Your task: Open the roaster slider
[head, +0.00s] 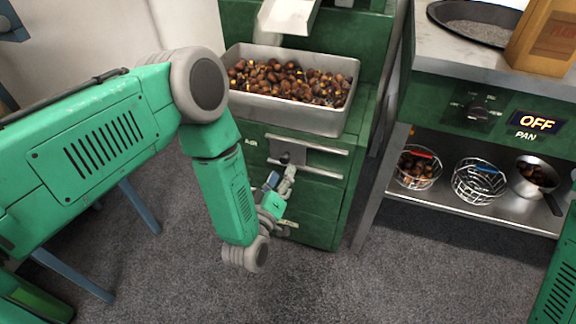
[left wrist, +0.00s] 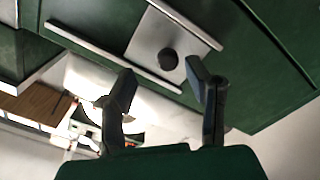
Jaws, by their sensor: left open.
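The roaster (head: 318,205) is a green cabinet with a metal slider plate (head: 275,149) on its front, set between two pale rails. A dark round knob (head: 284,158) sits on the plate. In the left wrist view the slider plate (left wrist: 150,35) and its knob (left wrist: 168,60) show close up. My left gripper (head: 279,180) is at the roaster front, just below the knob. In the left wrist view its two dark fingers are spread apart, the knob showing between and beyond the fingertips (left wrist: 160,77). I cannot tell whether they touch it. My right gripper is out of view.
A metal tray (head: 240,103) full of chestnuts sits on the roaster beneath a chute (head: 288,17). To the right, a counter has a lower shelf (head: 455,205) with wire baskets (head: 480,182) and a pan (head: 535,177). An OFF sign (head: 537,122) is above. Grey floor is clear in front.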

